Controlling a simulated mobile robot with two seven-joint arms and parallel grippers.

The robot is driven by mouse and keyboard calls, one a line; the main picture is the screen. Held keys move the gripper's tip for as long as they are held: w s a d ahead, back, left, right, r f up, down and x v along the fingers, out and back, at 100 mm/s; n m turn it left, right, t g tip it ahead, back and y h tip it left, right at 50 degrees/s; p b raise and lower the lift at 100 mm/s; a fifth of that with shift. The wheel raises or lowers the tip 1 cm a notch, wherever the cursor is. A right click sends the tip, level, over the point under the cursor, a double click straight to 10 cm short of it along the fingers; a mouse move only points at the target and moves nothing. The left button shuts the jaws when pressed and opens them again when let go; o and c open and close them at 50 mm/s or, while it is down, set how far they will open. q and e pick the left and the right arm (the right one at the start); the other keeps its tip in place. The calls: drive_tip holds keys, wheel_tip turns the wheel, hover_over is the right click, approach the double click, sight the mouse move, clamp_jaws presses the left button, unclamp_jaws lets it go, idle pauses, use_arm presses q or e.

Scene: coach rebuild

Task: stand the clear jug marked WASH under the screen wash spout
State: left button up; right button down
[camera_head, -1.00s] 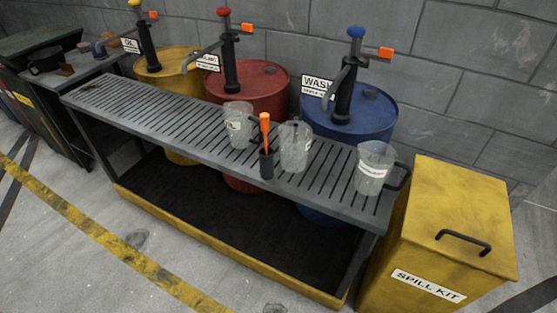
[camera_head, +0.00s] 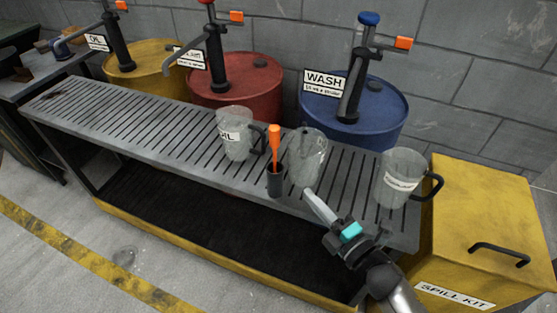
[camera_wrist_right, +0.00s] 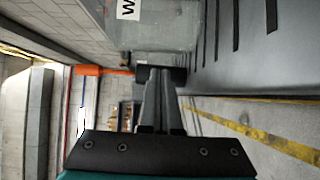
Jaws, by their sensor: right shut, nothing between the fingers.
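Three clear jugs stand upright on the slatted grey bench (camera_head: 95,105). The middle jug (camera_head: 308,158) shows no readable label in the head view. In the right wrist view a clear jug (camera_wrist_right: 165,25) bears a white label starting with W. The screen wash pump (camera_head: 352,85), blue-knobbed with a WASH sign (camera_head: 324,83), rises from the blue drum (camera_head: 385,115) behind the bench; its spout end is hard to make out. My right gripper (camera_head: 311,197) is shut and empty, its fingertips close in front of the middle jug's base; contact cannot be told. My left gripper is not in view.
The OIL jug (camera_head: 235,140) stands left, and another labelled jug (camera_head: 400,180) right. A black cup (camera_head: 274,183) with an orange-handled tool (camera_head: 275,148) stands between the left and middle jugs. The yellow spill kit box (camera_head: 490,205) adjoins the bench's right end. The bench's left half is clear.

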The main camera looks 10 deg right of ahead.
sight(309, 176)
drive_tip(key=shift+w+a, duration=0.1)
drive_tip(key=shift+w, duration=0.2)
drive_tip(key=shift+w+a, duration=0.1)
drive_tip(key=shift+w, duration=0.15)
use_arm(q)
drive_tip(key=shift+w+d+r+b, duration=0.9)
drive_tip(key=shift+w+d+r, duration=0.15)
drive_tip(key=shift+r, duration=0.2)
use_arm(e)
drive_tip(key=x, duration=0.8)
drive_tip(key=shift+w+a, duration=0.1)
drive_tip(key=shift+w, duration=0.05)
drive_tip(key=d, duration=0.3)
drive_tip(key=shift+w+d, duration=0.1)
drive_tip(key=shift+d, duration=0.3)
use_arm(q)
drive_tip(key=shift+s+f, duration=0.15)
